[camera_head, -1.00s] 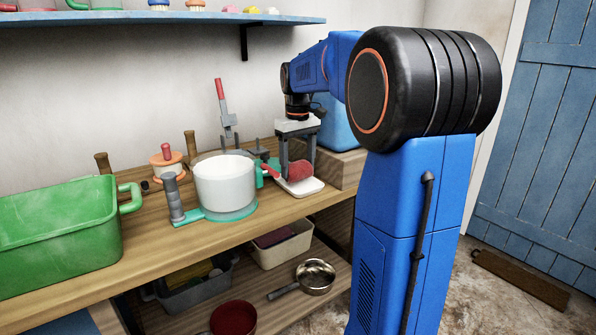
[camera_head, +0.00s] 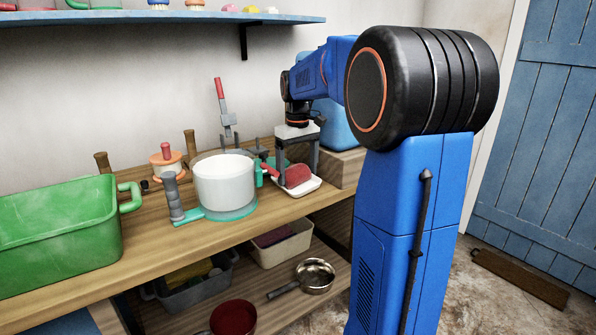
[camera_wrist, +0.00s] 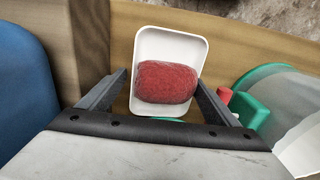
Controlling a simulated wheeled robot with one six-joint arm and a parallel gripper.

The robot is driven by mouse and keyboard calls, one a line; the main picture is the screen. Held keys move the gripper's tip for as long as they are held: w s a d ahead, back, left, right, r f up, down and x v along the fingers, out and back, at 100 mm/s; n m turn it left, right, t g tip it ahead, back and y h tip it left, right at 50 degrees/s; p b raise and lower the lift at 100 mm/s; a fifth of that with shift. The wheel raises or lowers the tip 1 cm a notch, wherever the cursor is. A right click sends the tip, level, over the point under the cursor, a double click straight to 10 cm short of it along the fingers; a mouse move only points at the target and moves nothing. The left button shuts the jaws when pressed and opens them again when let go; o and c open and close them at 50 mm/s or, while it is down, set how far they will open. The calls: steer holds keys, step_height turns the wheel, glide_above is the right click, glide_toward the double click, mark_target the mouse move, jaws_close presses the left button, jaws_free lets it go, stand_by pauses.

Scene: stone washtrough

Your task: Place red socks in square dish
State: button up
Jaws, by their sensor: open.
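The red socks (camera_wrist: 166,82) are a rounded red bundle lying in a white square dish (camera_wrist: 171,40) in the wrist view. In the head view the red bundle (camera_head: 297,175) sits in the white dish (camera_head: 308,188) on the wooden worktop, right of the white pot. In the head view my gripper (camera_head: 298,172) partly hides the bundle and the dish.
A white pot (camera_head: 224,185) on a teal base stands just left of the dish. A green tub (camera_head: 60,235) is at the far left. A wooden block (camera_head: 340,172) and blue container (camera_head: 338,125) stand behind right. Shelves hold pans and bins below.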

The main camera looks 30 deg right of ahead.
mark_target(298, 165)
step_height(298, 165, up, 12)
steer(key=s+a+f+t, duration=0.1)
steer(key=s+a+f, duration=0.2)
steer(key=s+a, duration=0.35)
steer(key=s+a+f+t, duration=0.1)
steer(key=s+a+f, duration=0.3)
steer(key=s+a, duration=0.3)
steer(key=s+a+f+t, duration=0.1)
steer(key=s+a+f, duration=0.1)
steer(key=s+f, duration=0.5)
steer(key=s+a+f+t, duration=0.1)
steer(key=s+a+f, duration=0.2)
steer(key=s+f, duration=0.4)
steer(key=shift+s+f+t, duration=0.15)
steer(key=shift+s+t, duration=0.25)
steer(key=shift+s, duration=0.3)
